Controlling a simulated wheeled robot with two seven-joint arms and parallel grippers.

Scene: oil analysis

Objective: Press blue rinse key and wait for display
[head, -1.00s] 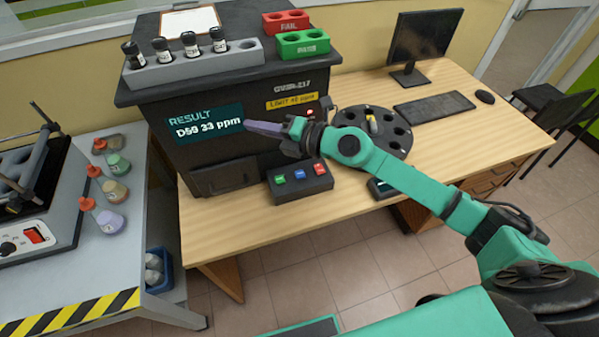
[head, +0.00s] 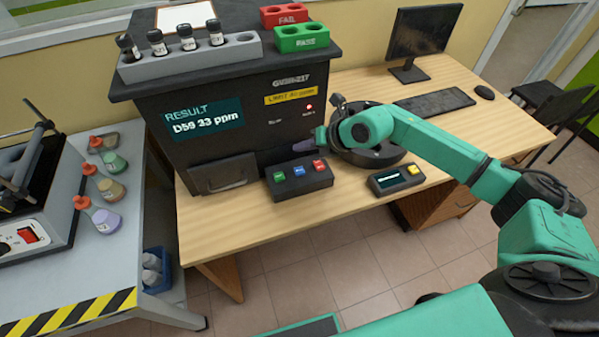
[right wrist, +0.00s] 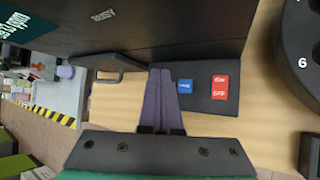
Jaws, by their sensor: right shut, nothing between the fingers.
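The blue key (head: 299,171) sits between a green key (head: 279,177) and a red key (head: 319,165) on a dark key box (head: 302,188) in front of the analyser. My right gripper (head: 300,147) is shut and empty, above the back of the key box, close to the analyser front. In the right wrist view its fingers (right wrist: 160,78) lie just left of the blue key (right wrist: 185,86), apart from it in the picture; the green key is hidden. My left gripper is not in view.
A small box with a yellow key (head: 412,170) and a lit screen stands right of the key box. A dark carousel (head: 375,156) is behind my right wrist. A grey vial rack (head: 190,61) and red and green racks stand on the analyser.

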